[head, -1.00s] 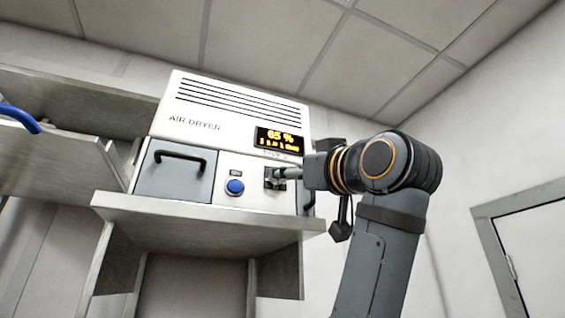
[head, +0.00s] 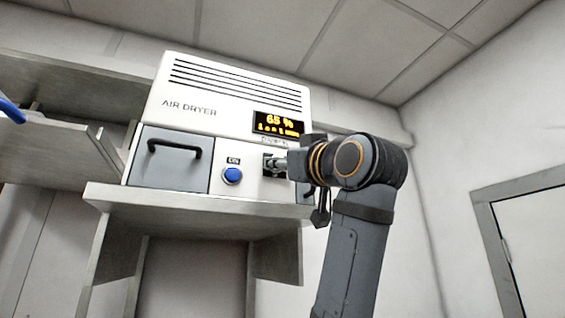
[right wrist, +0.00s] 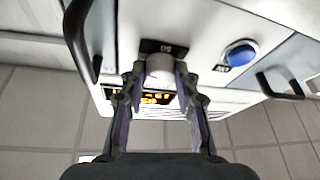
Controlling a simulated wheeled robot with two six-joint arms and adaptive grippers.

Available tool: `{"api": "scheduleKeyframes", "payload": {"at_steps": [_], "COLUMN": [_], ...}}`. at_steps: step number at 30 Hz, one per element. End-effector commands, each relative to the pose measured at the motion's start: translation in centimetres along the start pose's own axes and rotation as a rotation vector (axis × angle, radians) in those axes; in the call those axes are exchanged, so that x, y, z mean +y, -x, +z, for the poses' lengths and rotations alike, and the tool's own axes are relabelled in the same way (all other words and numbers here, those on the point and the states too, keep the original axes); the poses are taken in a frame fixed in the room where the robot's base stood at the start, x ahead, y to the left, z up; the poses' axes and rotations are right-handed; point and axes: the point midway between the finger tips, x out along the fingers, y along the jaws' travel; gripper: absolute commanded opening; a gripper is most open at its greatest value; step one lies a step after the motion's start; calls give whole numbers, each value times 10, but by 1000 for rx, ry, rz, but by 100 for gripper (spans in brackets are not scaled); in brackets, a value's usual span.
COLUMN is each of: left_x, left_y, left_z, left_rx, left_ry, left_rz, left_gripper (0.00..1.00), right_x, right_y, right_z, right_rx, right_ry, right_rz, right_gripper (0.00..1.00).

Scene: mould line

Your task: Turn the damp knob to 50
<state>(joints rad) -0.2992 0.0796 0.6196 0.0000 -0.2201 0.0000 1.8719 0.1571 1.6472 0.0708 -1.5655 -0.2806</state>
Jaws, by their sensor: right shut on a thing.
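The white air dryer (head: 215,120) stands on a shelf, and its display (head: 278,122) reads 65 % in yellow. My left gripper is not in view.
A blue button (head: 232,176) is on the panel left of the knob. A grey drawer with a black handle (head: 174,150) is further left. The metal shelf edge (head: 200,203) runs below the gripper. A grey-framed door (head: 525,240) is at the right.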

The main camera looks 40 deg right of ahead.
Motion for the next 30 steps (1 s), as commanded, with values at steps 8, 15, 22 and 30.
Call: {"api": "scheduleKeyframes", "payload": {"at_steps": [8, 15, 22, 30], "left_x": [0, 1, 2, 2], "left_y": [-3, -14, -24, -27], "left_z": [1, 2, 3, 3], "left_rx": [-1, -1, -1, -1], "left_ry": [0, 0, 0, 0], "left_rz": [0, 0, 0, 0], "left_gripper": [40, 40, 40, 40], "right_x": [-1, -3, -5, -6], "right_y": [0, 1, 1, 0], "right_z": [1, 2, 2, 0], "right_rx": [1, 8, 16, 26], "right_ry": [-29, -152, -343, -579], "right_rz": [11, 63, 144, 246], "right_gripper": [0, 0, 0, 0]}}
